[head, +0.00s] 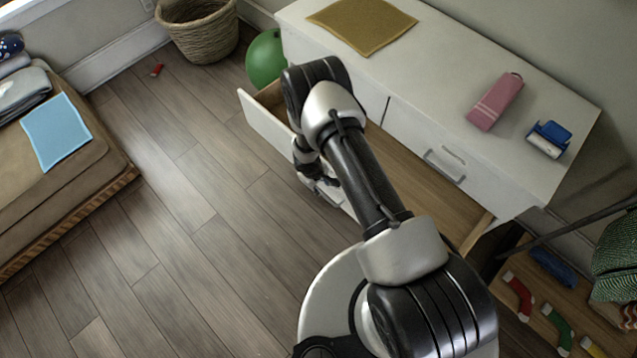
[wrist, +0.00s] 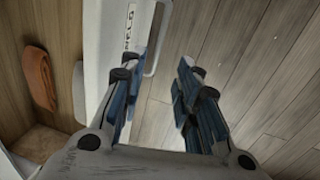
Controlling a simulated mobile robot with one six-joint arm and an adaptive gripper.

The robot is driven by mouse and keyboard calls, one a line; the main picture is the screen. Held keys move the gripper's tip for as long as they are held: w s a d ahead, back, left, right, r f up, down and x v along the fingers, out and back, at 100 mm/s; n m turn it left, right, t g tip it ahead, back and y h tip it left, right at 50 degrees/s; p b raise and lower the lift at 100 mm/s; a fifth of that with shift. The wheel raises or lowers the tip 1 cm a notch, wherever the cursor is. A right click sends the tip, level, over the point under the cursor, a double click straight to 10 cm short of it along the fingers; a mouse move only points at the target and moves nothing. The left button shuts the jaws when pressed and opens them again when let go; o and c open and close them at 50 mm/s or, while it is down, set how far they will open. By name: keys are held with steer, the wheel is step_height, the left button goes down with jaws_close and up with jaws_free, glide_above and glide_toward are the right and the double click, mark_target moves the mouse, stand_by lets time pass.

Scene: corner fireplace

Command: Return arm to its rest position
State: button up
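My arm reaches from the lower right over a pulled-out drawer of the white cabinet (head: 455,60) in the head view. My gripper (head: 318,182) is by the outer side of the drawer front (head: 268,122), partly hidden by my arm. In the wrist view my gripper (wrist: 160,75) has its blue-padded fingers apart with nothing between them. The drawer's grey handle (wrist: 155,40) shows just beyond the left fingertip. I cannot tell whether they touch.
An orange item (wrist: 40,78) lies inside the drawer. A pink case (head: 495,102) and a blue-and-white object (head: 548,139) stand on the cabinet top. A green balloon (head: 265,58) and a wicker basket (head: 200,30) are behind. The floor (head: 200,250) at left is mostly clear.

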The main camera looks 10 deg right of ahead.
steer(key=shift+r, duration=0.15)
stand_by(0.4)
steer(key=w+d+r+m+t+h, duration=0.15)
steer(key=w+r, duration=0.25)
steer(key=r, duration=0.7)
steer(key=w+d+r+m, duration=0.1)
steer(key=w+d+r, duration=0.25)
steer(key=r, duration=0.75)
steer(key=s+d+r+m, duration=0.1)
steer(key=s+d+r, duration=0.1)
steer(key=r, duration=0.7)
steer(key=s+d+r+m, duration=0.1)
steer(key=s+r, duration=0.1)
steer(key=r, duration=0.7)
steer(key=s+d+r+m, duration=0.2)
steer(key=s+r, duration=0.9)
steer(key=r, duration=0.2)
steer(key=s+a+r+t+y, duration=0.1)
steer(key=s+a+r, duration=0.1)
steer(key=s, duration=0.6)
steer(key=s+a+r+t+y, duration=0.1)
steer(key=s+a+r+y, duration=0.1)
steer(key=s, duration=0.6)
steer(key=shift+s+r+m, duration=0.15)
steer(key=shift+m, duration=0.3)
